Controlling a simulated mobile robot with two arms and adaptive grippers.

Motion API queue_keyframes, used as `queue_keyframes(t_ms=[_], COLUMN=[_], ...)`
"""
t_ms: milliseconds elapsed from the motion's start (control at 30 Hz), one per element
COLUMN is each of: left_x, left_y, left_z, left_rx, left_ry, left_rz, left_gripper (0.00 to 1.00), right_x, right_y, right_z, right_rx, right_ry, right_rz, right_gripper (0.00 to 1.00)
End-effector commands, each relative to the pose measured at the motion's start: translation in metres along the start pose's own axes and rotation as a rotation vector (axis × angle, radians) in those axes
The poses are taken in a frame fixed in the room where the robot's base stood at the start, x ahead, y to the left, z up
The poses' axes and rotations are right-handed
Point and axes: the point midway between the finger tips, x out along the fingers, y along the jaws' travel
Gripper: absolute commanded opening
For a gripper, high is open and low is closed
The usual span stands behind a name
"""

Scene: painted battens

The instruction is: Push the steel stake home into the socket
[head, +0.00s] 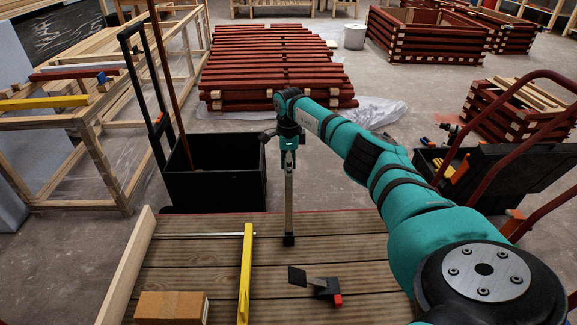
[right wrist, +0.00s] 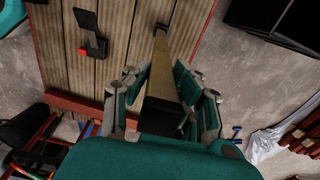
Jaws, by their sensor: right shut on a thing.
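The steel stake (head: 289,195) stands about upright over the plank deck in the head view. Its lower end meets a small black socket (head: 289,240) on the boards; how deep it sits inside I cannot tell. My right gripper (head: 289,152) is shut on the stake's upper end. In the right wrist view the stake (right wrist: 161,65) runs from between the fingers of my right gripper (right wrist: 160,88) to the dark socket (right wrist: 162,28). My left gripper is not in view.
On the plank deck (head: 190,255) lie a yellow bar (head: 246,270), a black tool with a red end (head: 318,284) and a brown block (head: 170,308). A black bin (head: 215,175) stands behind the deck. Red battens (head: 265,65) are stacked farther back.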

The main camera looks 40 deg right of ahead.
Motion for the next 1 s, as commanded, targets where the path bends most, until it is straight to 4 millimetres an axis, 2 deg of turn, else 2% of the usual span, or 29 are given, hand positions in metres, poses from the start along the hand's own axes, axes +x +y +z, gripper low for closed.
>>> queue_keyframes(t_ms=[667,1000], left_x=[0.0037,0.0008], left_y=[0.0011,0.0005], left_z=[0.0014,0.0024], left_rx=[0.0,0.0], left_ry=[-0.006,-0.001], left_rz=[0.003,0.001], left_gripper=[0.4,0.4], right_x=[-0.0009,0.0071], right_y=[-0.0005,-0.0005], right_z=[0.0001,0.0002], right_rx=[0.0,0.0], right_ry=[-0.001,-0.001], right_rz=[-0.001,-0.001], right_gripper=[0.0,0.0])
